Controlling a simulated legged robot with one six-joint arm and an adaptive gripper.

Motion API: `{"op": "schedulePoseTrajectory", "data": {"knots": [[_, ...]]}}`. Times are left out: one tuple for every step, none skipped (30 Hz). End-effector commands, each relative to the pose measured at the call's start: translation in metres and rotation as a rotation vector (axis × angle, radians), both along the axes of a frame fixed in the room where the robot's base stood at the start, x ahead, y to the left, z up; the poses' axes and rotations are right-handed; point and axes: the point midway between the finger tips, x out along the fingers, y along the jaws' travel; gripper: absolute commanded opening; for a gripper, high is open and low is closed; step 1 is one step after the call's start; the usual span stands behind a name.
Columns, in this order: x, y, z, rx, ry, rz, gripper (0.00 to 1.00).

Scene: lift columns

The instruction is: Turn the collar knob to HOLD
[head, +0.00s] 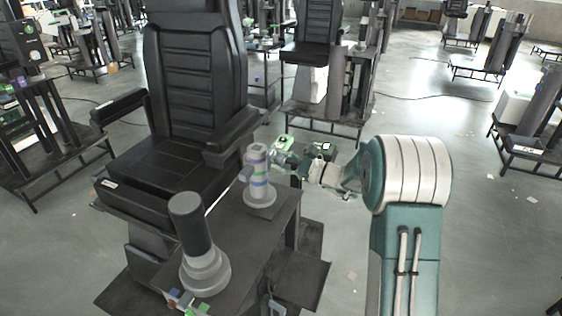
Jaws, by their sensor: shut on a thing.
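A grey lift column (259,196) with purple, green and blue bands stands upright on a dark table. My gripper (280,159) reaches in from the right at the height of the column's upper bands. Its fingers are shut at the column's right side, on what appears to be the collar knob. The fingers cover the knob, so its shape, its pointer and any HOLD mark cannot be made out. A small bright green part (282,142) shows just behind the fingers.
A second, darker column (190,222) stands on the table's (232,232) near end, with small coloured blocks in front. A black padded chair (195,100) stands close behind on the left. Open grey floor (490,240) lies to the right.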

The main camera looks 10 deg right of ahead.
Motion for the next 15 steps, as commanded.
{"op": "schedulePoseTrajectory", "data": {"knots": [[0.0019, -0.0008, 0.0035, 0.001, -0.008, -0.005, 0.56], [0.0019, -0.0008, 0.0035, 0.001, -0.008, -0.005, 0.70], [0.0017, -0.0008, 0.0033, 0.002, -0.007, -0.004, 0.82], [0.0016, -0.0007, 0.0031, 0.002, -0.007, -0.004, 0.82], [0.0014, -0.0007, 0.0028, 0.001, -0.007, -0.003, 0.82], [0.0012, -0.0006, 0.0026, 0.002, -0.006, -0.003, 0.82], [0.0010, -0.0005, 0.0026, 0.001, -0.005, -0.003, 0.82], [0.0008, -0.0005, 0.0025, 0.001, -0.005, -0.003, 0.82], [0.0005, -0.0004, 0.0022, 0.000, -0.005, -0.002, 0.82], [0.0004, -0.0005, 0.0021, 0.000, -0.005, -0.002, 0.82], [0.0004, -0.0004, 0.0020, 0.001, -0.004, -0.002, 0.82], [0.0003, -0.0003, 0.0019, 0.001, -0.004, -0.002, 0.82], [0.0002, -0.0004, 0.0017, 0.000, -0.004, -0.001, 0.82], [0.0000, -0.0006, 0.0017, 0.000, -0.004, -0.001, 0.82], [-0.0006, -0.0015, 0.0015, 0.000, -0.004, -0.002, 0.82]]}}
